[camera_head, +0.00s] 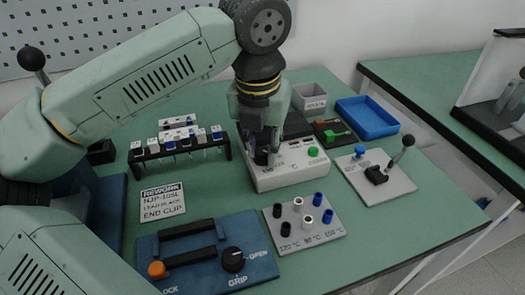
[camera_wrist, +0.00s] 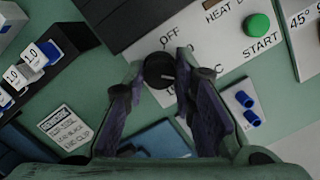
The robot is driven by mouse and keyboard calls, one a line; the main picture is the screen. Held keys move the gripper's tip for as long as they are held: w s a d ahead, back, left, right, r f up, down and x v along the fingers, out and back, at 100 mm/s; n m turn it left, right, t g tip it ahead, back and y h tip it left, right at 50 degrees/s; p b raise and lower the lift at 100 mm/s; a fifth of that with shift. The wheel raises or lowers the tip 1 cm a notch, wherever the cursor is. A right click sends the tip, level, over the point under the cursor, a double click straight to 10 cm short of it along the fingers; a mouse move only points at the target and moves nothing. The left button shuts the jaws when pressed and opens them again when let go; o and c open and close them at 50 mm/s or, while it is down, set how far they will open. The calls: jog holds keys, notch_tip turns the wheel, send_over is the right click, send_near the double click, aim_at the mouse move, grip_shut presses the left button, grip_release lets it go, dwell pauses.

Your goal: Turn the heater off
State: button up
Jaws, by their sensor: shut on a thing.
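The heater is a white box (camera_head: 285,178) with a dark top plate, in the middle of the green table. In the wrist view its white panel (camera_wrist: 215,45) shows the words OFF, HEAT and START. A black round knob (camera_wrist: 159,70) sits just below the word OFF. My gripper (camera_head: 262,148) points down over the left front of the box. In the wrist view its two fingers (camera_wrist: 158,78) close on the knob from both sides. A small light mark shows on the knob, but its exact setting is hard to tell. A green START button (camera_wrist: 257,25) is to the right.
A rack of labelled tubes (camera_head: 180,148) stands left of the heater. A blue clamp fixture (camera_head: 205,255) and a plate with colored pegs (camera_head: 303,225) lie in front. A lever plate (camera_head: 375,180) and a blue tray (camera_head: 367,117) are to the right.

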jog(key=shift+c, duration=1)
jog(key=shift+f+n+b, duration=0.25)
jog(key=shift+n+b, duration=0.65)
jog(key=shift+n, duration=0.2)
jog(key=n+y+b, duration=0.1)
jog(key=n+b, duration=0.1)
jog(key=n, duration=0.3)
jog(key=shift+b, duration=0.3)
jog(key=shift+n+b, duration=0.45)
jog(key=shift+n, duration=0.75)
jog(key=shift+r+n+y+p, duration=0.3)
jog(key=shift+n+p, duration=0.1)
jog(key=shift+n, duration=0.2)
jog(key=shift+f+n+g, duration=0.1)
jog(key=shift+n+g, duration=0.3)
jog(key=shift+n, duration=1)
jog(key=o, duration=0.8)
jog(key=shift+a, duration=0.1)
jog(key=shift+o, duration=0.2)
